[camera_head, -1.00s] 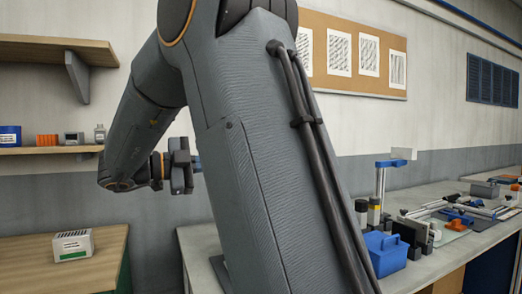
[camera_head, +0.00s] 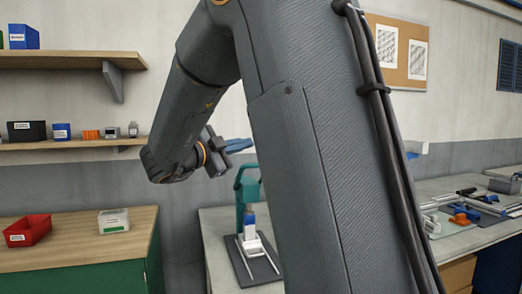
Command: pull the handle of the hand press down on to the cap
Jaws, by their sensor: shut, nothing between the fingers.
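The hand press (camera_head: 247,190) appears as a teal frame on the bench, partly cut off on the right by my arm. A white and blue piece (camera_head: 250,232) stands below it; I cannot tell whether this is the cap or part of the press. The handle cannot be made out clearly from the teal frame.
A dark mat (camera_head: 256,271) lies under the press on the grey bench. At left, a wooden-topped cabinet (camera_head: 75,234) carries a red bin (camera_head: 28,231) and a white box (camera_head: 113,221). Wall shelves (camera_head: 70,146) hold small boxes. Tools lie on the bench at right.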

